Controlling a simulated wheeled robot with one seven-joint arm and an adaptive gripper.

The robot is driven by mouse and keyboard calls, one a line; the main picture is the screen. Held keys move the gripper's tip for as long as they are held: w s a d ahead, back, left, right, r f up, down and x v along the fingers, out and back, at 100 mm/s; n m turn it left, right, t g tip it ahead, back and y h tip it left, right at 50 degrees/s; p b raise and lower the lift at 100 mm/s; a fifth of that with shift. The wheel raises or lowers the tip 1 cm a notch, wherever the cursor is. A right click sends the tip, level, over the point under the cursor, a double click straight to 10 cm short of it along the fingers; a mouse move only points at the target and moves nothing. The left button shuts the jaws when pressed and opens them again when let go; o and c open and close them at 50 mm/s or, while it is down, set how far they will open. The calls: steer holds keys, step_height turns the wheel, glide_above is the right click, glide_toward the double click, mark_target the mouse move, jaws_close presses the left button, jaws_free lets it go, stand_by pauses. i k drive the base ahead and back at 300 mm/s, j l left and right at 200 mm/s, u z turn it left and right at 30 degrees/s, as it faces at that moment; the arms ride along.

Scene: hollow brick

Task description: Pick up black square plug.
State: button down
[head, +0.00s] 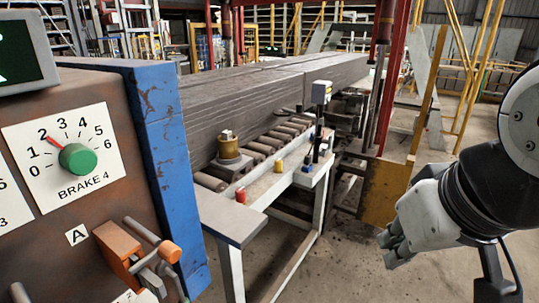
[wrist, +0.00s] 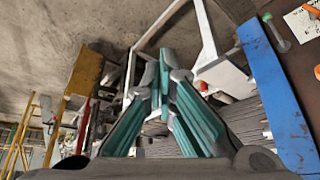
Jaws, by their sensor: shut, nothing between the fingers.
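I cannot make out a black square plug for certain. A dark upright piece (head: 317,143) stands at the far end of the narrow bench (head: 229,217) in the head view, below a pale box; its shape is too small to tell.
A red piece (head: 240,194), a yellow piece (head: 279,166) and a blue piece (head: 306,164) stand along the bench. A brown control panel (head: 95,105) with a blue edge post (head: 165,170) fills the left. A yellow plate (head: 385,192) stands behind. Floor between bench and gripper is clear.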

mark_target(308, 159)
steer(key=i+l+z, duration=0.1)
steer(key=i+l, duration=0.7)
steer(key=i+l+u, duration=0.15)
steer(key=i+l, duration=0.8)
steer(key=i, duration=0.15)
steer(key=i+l, duration=0.25)
steer(key=i, duration=0.15)
